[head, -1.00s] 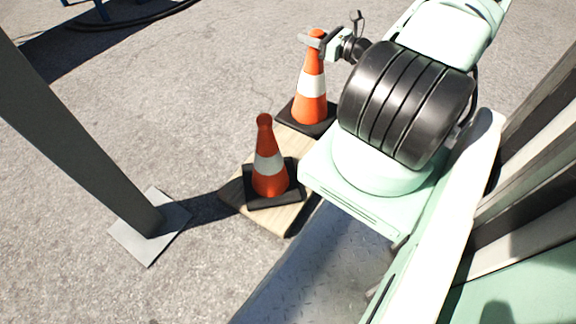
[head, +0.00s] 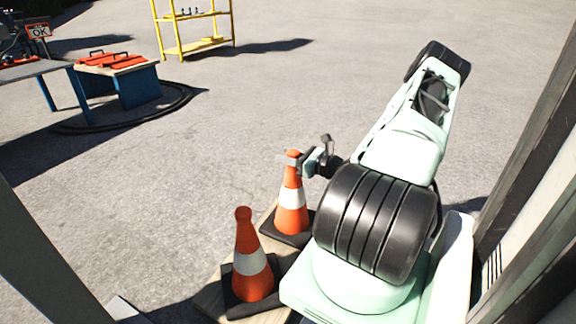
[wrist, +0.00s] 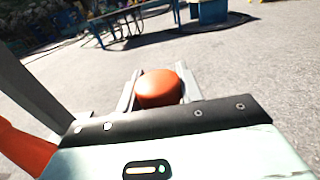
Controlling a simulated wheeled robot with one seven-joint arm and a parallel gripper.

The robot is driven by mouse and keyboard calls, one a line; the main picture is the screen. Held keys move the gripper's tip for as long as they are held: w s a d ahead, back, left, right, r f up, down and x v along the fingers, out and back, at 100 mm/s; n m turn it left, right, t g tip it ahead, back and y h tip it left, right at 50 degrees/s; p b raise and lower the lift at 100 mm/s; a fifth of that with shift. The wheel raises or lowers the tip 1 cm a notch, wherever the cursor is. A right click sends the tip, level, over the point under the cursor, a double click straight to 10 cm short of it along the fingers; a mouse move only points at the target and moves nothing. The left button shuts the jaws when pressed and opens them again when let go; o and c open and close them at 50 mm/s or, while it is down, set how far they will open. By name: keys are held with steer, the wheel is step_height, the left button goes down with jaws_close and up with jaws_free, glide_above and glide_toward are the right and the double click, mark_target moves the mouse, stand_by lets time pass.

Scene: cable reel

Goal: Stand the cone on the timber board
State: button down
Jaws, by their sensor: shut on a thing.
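An orange cone with a white band and a black base (head: 291,198) stands upright at the far end of the timber board (head: 207,303). My gripper (head: 293,160) is shut on its tip. In the wrist view the round orange top of this cone (wrist: 158,90) sits between the two fingers (wrist: 158,88). In the head view its base overlaps the board's far end; whether it rests on the board or hangs just above it I cannot tell. A second, similar cone (head: 250,262) stands upright on the nearer part of the board, also partly seen in the wrist view (wrist: 22,150).
A grey post (head: 45,262) rises at the left, near the board. A blue workbench with orange items (head: 125,85) and a yellow shelf rack (head: 195,30) stand far off. The paved ground between is open. A dark upright frame is at the right.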

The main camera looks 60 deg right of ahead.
steer(key=shift+f, duration=0.7)
steer(key=shift+r, duration=0.1)
steer(key=c, duration=0.9)
jaws_free()
steer(key=shift+f, duration=0.2)
steer(key=shift+r, duration=0.2)
steer(key=shift+s+d+p, duration=0.15)
steer(key=shift+s+p, duration=0.85)
steer(key=shift+s, duration=1)
steer(key=shift+s+d+p, duration=0.2)
steer(key=shift+s+p, duration=0.8)
steer(key=shift+s, duration=1)
steer(key=shift+s+d+p, duration=0.15)
steer(key=shift+s+p, duration=0.85)
steer(key=shift+s, duration=1)
